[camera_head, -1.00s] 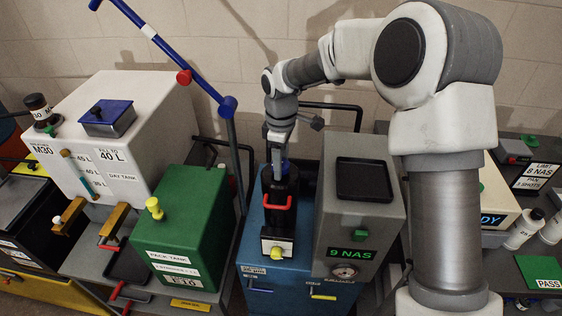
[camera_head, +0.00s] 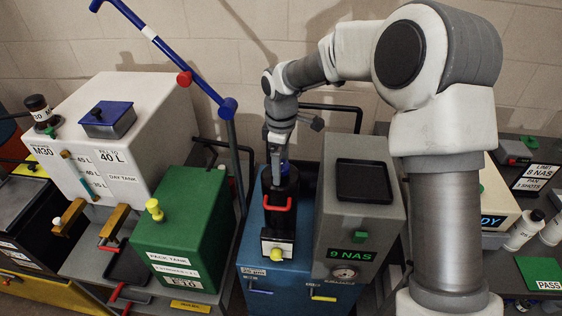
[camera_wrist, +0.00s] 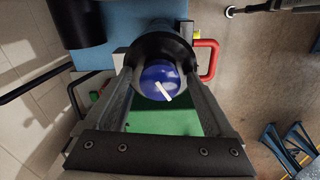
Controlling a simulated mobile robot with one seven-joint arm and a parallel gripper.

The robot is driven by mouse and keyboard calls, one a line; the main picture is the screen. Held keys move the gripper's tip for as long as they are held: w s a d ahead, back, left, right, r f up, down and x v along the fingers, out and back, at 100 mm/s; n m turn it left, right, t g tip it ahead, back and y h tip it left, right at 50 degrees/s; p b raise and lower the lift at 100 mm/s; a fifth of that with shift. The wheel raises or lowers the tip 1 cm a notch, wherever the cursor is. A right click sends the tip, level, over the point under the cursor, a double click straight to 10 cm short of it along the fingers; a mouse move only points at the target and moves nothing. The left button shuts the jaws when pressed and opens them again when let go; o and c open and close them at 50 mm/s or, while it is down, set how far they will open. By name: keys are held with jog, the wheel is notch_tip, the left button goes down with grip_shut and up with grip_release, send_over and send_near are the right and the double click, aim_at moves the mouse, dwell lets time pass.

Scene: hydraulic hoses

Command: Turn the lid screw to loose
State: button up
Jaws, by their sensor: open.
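The lid screw is a round blue knob (camera_wrist: 160,80) with a white pointer mark, on top of a black canister with a red handle. In the head view, a bit of the blue knob (camera_head: 285,166) shows above the black canister (camera_head: 281,215). My gripper (camera_head: 280,169) reaches down over it from above. In the wrist view, my gripper's (camera_wrist: 158,88) two fingers are open, one on each side of the knob. The white mark slants down to the right. I cannot tell whether the fingers touch the knob.
The canister stands on a blue cabinet (camera_head: 257,268). A grey unit reading 9 NAS (camera_head: 334,225) stands close on the right. A green pack tank (camera_head: 180,236) and a white day tank (camera_head: 150,120) are on the left. A blue bar (camera_head: 165,50) slants above them.

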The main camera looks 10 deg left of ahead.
aim_at(283, 165)
notch_tip(283, 165, up, 18)
jog(key=shift+f, duration=0.25)
dwell(0.4)
jog(key=s+d+r+m+t, duration=0.2)
jog(key=s+d+r+m, duration=0.15)
jog(key=s+d, duration=0.3)
jog(key=s+d+r+m+t, duration=0.1)
jog(key=s+d+r+m, duration=0.1)
jog(key=s+d+m, duration=0.45)
jog(key=s+d+f+m+t, duration=0.1)
jog(key=s+d+f+m, duration=0.1)
jog(key=s+d, duration=0.3)
jog(key=s+d+f+m+t, duration=0.1)
jog(key=s+d+f+m, duration=0.2)
jog(key=s+d+m, duration=0.2)
jog(key=shift+s+d+f+t, duration=0.2)
jog(key=shift+s+d+t, duration=0.1)
jog(key=shift+s+d, duration=0.4)
